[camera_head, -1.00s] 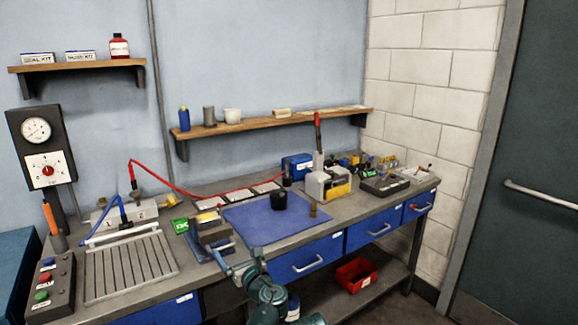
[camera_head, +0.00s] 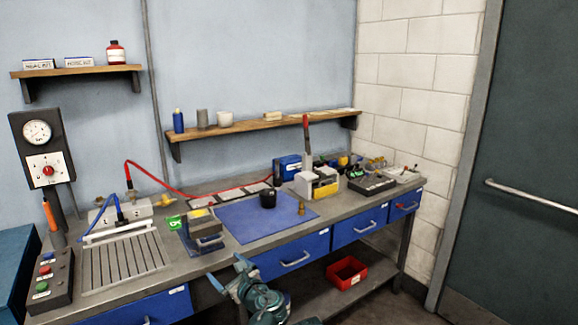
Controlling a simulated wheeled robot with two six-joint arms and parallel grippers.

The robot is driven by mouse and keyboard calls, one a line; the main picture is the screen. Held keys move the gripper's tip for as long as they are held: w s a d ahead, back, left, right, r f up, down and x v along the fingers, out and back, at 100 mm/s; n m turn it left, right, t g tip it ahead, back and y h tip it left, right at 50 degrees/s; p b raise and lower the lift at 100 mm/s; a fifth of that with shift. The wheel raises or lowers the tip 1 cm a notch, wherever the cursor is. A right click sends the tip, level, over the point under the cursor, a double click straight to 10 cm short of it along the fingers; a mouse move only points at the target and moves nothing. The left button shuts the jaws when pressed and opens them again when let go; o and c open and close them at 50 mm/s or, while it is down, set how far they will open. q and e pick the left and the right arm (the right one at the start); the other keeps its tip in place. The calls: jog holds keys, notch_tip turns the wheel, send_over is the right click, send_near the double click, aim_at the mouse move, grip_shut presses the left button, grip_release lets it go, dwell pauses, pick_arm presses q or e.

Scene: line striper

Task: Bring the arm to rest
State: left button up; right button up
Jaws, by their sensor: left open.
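My left arm, teal, comes up from the bottom edge of the head view. Its gripper (camera_head: 227,271) is open and empty. It hangs in front of the workbench (camera_head: 200,272), below the top's front edge in the picture and left of a blue drawer (camera_head: 292,256). It appears apart from the bench, though the exact gap is hard to judge. The lower part of the arm is cut off by the frame. My right gripper is not in view.
On the bench are a blue mat (camera_head: 245,222) with a black cup (camera_head: 268,198), a slotted grey tray (camera_head: 122,262), a small stand with a yellow top (camera_head: 200,226) and a button box (camera_head: 45,285). A red bin (camera_head: 347,272) sits on the lower shelf.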

pick_arm(q)
jog(key=s+d+f+n+g+h+p, duration=0.25)
jog(key=s+f+n+g, duration=0.45)
jog(key=s+f+n, duration=0.5)
jog(key=s+d+f+n+g+h+p, duration=0.1)
jog(key=s+d+n+g+h, duration=0.5)
jog(key=s, duration=0.6)
jog(key=d+n+p, duration=0.1)
jog(key=d+n, duration=0.1)
jog(key=n, duration=0.1)
jog(key=shift+s+d+f, duration=0.15)
jog(key=shift+d+f, duration=0.1)
jog(key=shift+d, duration=0.1)
